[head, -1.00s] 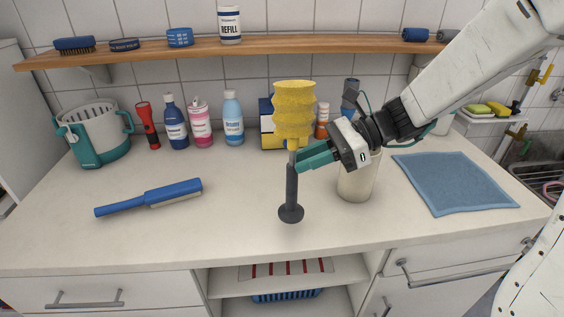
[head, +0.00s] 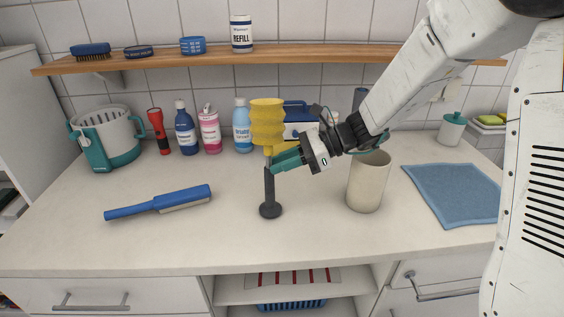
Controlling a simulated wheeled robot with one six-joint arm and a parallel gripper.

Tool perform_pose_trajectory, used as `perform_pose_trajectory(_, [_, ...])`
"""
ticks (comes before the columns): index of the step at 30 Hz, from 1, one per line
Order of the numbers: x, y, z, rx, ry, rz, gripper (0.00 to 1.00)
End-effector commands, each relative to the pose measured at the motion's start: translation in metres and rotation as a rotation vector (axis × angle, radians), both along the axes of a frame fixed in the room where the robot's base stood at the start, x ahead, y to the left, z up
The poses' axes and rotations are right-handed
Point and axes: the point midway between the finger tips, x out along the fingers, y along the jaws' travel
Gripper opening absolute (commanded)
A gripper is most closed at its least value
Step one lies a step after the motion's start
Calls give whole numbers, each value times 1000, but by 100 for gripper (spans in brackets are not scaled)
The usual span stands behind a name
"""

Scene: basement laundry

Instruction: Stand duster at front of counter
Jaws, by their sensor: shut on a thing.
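The duster has a yellow ribbed head (head: 267,124) and a dark grey handle (head: 269,193) with a round flared end. It is upright with the head on top. My gripper (head: 276,162) is shut on it just below the yellow head, coming from the right. The handle's end is at the counter (head: 220,240), around the middle of its depth; I cannot tell whether it touches the surface. The bare front strip of the counter lies nearer than the duster.
A beige canister (head: 366,187) stands right of the duster, near my arm. A blue brush (head: 160,202) lies to the left. A blue cloth (head: 452,194) lies at the right. Bottles (head: 186,132), a flashlight (head: 159,132) and a basket (head: 108,140) stand at the back, under a shelf (head: 280,57).

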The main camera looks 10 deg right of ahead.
Motion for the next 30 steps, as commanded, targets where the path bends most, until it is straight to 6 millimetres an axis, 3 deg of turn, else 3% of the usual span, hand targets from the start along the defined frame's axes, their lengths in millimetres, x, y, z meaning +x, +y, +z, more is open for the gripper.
perform_pose_trajectory(7, [0,0,-2,0,0,0,0])
perform_pose_trajectory(8, [0,0,-3,0,0,0,23])
perform_pose_trajectory(10, [0,0,-2,0,0,0,42])
perform_pose_trajectory(21, [0,-2,2,0,-1,-1,42])
perform_pose_trajectory(26, [1,-25,10,0,-2,-3,42])
perform_pose_trajectory(30, [1,-54,22,-1,-3,-4,42])
